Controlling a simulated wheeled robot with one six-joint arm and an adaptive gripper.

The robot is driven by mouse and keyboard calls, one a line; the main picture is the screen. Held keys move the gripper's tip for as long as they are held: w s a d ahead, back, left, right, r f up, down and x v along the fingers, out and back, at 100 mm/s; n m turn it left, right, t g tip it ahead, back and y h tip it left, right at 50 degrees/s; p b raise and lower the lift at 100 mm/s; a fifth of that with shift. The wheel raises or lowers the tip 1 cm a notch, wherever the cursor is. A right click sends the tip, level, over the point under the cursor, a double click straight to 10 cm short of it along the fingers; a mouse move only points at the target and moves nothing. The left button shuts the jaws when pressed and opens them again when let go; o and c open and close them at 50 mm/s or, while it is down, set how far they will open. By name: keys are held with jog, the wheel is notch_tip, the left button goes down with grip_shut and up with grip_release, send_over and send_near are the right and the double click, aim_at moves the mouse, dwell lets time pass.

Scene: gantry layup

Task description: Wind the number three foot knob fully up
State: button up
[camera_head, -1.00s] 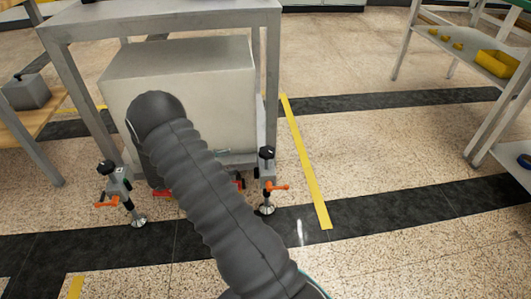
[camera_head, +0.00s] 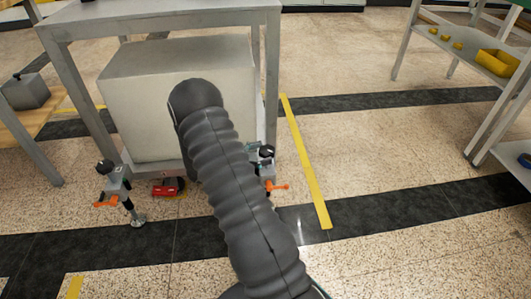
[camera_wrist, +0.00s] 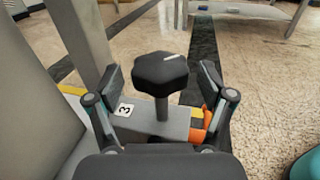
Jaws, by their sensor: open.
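The number three foot knob (camera_wrist: 160,72) is a black lobed knob with a white line on its top, on a grey stem. The stem rises from a grey bracket (camera_wrist: 172,128) with a white "3" label (camera_wrist: 124,110). My gripper (camera_wrist: 162,84) is open, with one finger on each side of the knob; I cannot tell whether either finger touches it. In the head view the same knob (camera_head: 266,152) shows at the frame's right front leg, just right of my arm. My arm hides most of the gripper and the lower part of that foot there.
An orange lever (camera_head: 278,186) sticks out beside this foot. Another foot with a black knob (camera_head: 105,167) stands at the left leg. A grey box (camera_head: 140,100) fills the space under the frame. Open floor with a yellow strip (camera_head: 305,160) lies to the right.

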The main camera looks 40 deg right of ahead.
jog(key=shift+x, duration=0.8)
jog(key=c, duration=1.2)
jog(key=shift+o, duration=0.2)
jog(key=shift+n+t, duration=0.5)
jog(key=shift+t, duration=0.1)
jog(key=shift+n+t+h+p, duration=0.35)
jog(key=shift+n+t, duration=0.25)
jog(key=shift+t, duration=0.5)
jog(key=n+t, duration=0.1)
jog(key=t, duration=0.1)
jog(key=n+t, duration=0.2)
jog(key=t, duration=0.1)
jog(key=shift+s, duration=0.2)
jog(key=n+t+y+b, duration=0.1)
jog(key=n+t+y, duration=0.1)
jog(key=n+t, duration=0.2)
jog(key=shift+t+b, duration=0.3)
jog(key=shift+t, duration=0.6)
jog(key=shift+n+t+y, duration=0.75)
jog(key=shift+n+t, duration=0.05)
jog(key=shift+t, duration=0.1)
